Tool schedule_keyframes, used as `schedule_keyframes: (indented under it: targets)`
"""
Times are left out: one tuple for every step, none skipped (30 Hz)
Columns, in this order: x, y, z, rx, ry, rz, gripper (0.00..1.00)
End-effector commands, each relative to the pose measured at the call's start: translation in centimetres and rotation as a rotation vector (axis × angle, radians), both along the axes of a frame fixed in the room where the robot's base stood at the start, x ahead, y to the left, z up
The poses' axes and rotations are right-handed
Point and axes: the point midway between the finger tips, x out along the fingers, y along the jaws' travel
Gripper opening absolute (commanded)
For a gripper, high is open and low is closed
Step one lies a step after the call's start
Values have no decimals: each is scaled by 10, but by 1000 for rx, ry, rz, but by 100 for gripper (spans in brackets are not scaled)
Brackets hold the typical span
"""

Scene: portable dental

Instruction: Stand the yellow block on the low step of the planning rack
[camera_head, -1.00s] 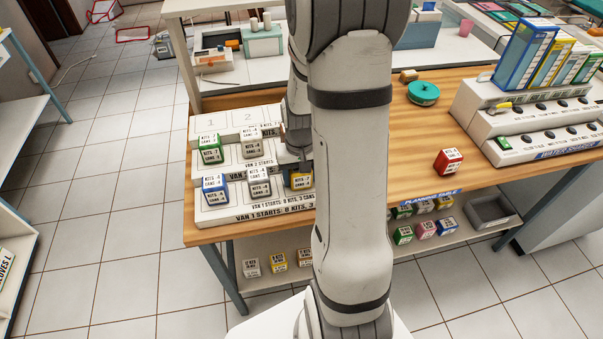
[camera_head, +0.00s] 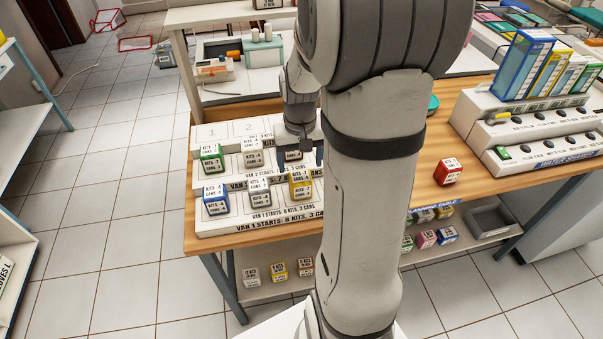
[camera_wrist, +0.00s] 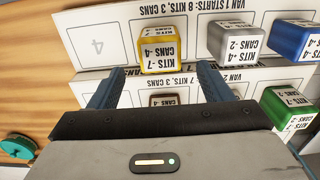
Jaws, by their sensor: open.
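The yellow block (camera_head: 300,186) stands on the low step of the white planning rack (camera_head: 260,222), at the right of a row with a silver block (camera_head: 260,192) and a blue block (camera_head: 215,200). In the wrist view the yellow block (camera_wrist: 158,50) is upright in front of my fingertips, apart from them. My gripper (camera_wrist: 156,84) is open. A brown block (camera_wrist: 164,99) shows on the middle step, between my fingers in the picture; contact cannot be told. In the head view my gripper (camera_head: 303,148) is behind the yellow block, partly hidden by my arm.
A green block (camera_head: 211,158) and another silver block (camera_head: 252,154) stand on the middle step. An empty place marked 4 (camera_wrist: 98,45) lies beside the yellow block. A red block (camera_head: 447,171) is on the table to the right. A teal round object (camera_wrist: 18,146) lies near the rack.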

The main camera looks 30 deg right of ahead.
Motion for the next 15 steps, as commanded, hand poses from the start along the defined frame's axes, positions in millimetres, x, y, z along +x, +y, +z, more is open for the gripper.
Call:
schedule_keyframes:
  targets:
    - [1, 0, 9, -1, -4, 0, 72]
    - [1, 0, 13, -1, -3, 0, 72]
    - [0, 0, 18, -1, -2, 0, 72]
    - [0, 0, 21, -1, -3, 0, 72]
    - [0, 0, 24, -1, -2, -1, 72]
    - [0, 0, 26, -1, -2, 0, 72]
    - [0, 1, 29, -1, -3, 2, 72]
    - [-1, 3, 31, -2, -6, 5, 72]
    - [-4, 7, 36, -4, -12, 13, 72]
    - [-7, 11, 39, -6, -17, 21, 72]
    - [-10, 17, 44, -9, -27, 30, 72]
    - [-16, 26, 51, -13, -40, 47, 72]
    - [-21, 33, 56, -15, -52, 62, 72]
    - [-27, 41, 61, -19, -65, 78, 72]
    - [-37, 52, 69, -23, -85, 100, 72]
